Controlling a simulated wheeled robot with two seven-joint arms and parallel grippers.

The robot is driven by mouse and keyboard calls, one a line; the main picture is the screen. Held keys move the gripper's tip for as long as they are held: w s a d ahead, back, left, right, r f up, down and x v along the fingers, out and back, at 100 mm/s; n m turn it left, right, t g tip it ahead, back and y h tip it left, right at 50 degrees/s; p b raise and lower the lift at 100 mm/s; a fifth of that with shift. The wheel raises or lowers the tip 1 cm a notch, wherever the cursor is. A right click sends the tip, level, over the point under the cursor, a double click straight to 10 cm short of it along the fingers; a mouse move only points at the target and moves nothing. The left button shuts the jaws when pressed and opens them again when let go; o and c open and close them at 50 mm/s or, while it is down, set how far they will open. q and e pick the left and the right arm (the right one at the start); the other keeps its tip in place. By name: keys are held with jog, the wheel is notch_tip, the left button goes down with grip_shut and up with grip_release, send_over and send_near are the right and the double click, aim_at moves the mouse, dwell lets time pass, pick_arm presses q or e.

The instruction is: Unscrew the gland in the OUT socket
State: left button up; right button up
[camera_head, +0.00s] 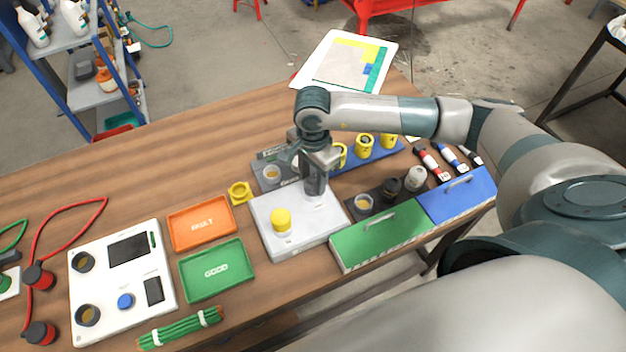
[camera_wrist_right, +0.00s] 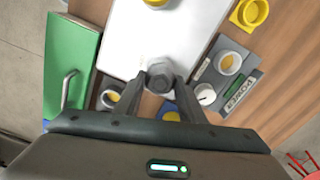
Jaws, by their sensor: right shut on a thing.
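The white pump block (camera_head: 300,232) lies on the wooden table, and it also shows in the right wrist view (camera_wrist_right: 135,30). A yellow cap (camera_head: 281,219) stands on its nearer left part. My right gripper (camera_head: 315,188) points down over the block's far right part. In the right wrist view my right gripper (camera_wrist_right: 161,80) is shut on a grey gland (camera_wrist_right: 160,68), its fingers on either side of it. The gland's lower part and its socket are hidden, so I cannot tell how far it is seated. No socket label on the block is readable. My left gripper is not in view.
An orange tray (camera_head: 201,224) and a green tray (camera_head: 216,270) lie left of the block, with a yellow square part (camera_head: 239,192) nearby. Green (camera_head: 380,236) and blue (camera_head: 457,196) drawer boxes stand at right. A POWER unit (camera_wrist_right: 228,78) is close beside the gripper.

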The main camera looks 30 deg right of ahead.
jog(key=shift+f+n+b, duration=0.1)
jog(key=shift+n+b, duration=1.2)
jog(key=shift+b, duration=0.35)
jog(key=shift+n+b, duration=0.3)
jog(key=shift+n, duration=0.1)
